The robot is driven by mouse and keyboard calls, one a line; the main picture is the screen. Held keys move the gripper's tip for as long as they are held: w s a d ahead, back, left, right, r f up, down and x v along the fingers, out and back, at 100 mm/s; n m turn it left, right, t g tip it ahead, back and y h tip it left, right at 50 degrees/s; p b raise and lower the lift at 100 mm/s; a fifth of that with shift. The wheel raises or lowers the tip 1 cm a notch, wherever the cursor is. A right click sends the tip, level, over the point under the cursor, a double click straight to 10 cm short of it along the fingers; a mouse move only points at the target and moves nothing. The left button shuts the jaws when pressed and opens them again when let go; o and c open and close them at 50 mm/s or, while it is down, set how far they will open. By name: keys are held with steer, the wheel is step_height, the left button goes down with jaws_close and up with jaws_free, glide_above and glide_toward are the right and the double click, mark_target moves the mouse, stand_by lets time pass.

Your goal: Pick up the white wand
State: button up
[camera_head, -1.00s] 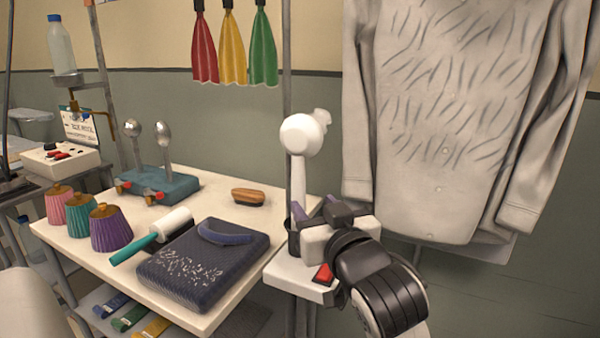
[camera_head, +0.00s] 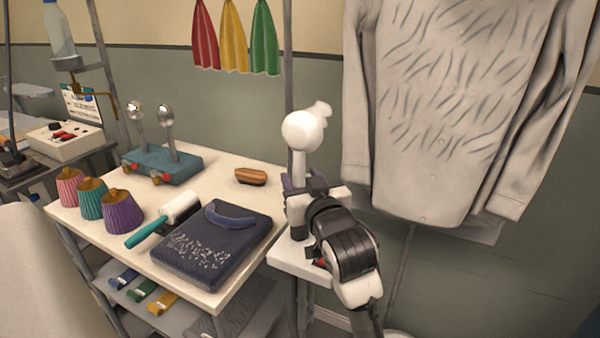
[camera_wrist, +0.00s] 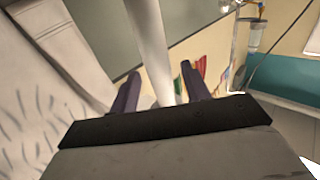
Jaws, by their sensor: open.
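The white wand (camera_head: 303,131) stands upright at the small white shelf, with its round head up and its handle running down behind my gripper. My gripper (camera_head: 297,183) is at the handle, below the head. In the wrist view the wand's white shaft (camera_wrist: 149,45) passes between the two purple fingers of my gripper (camera_wrist: 160,85). The fingers are apart, with a visible gap on either side of the shaft. The lower handle and the dark holder around it are hidden by my gripper in the head view.
A grey patterned shirt (camera_head: 430,110) hangs close on the right. The small shelf (camera_head: 285,262) is below my gripper. The table (camera_head: 215,185) on the left holds a folded dark garment (camera_head: 210,250), a lint roller (camera_head: 165,220) and a wooden brush (camera_head: 250,177).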

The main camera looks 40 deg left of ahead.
steer(key=shift+x, duration=1.05)
jaws_close()
steer(key=shift+r, duration=0.1)
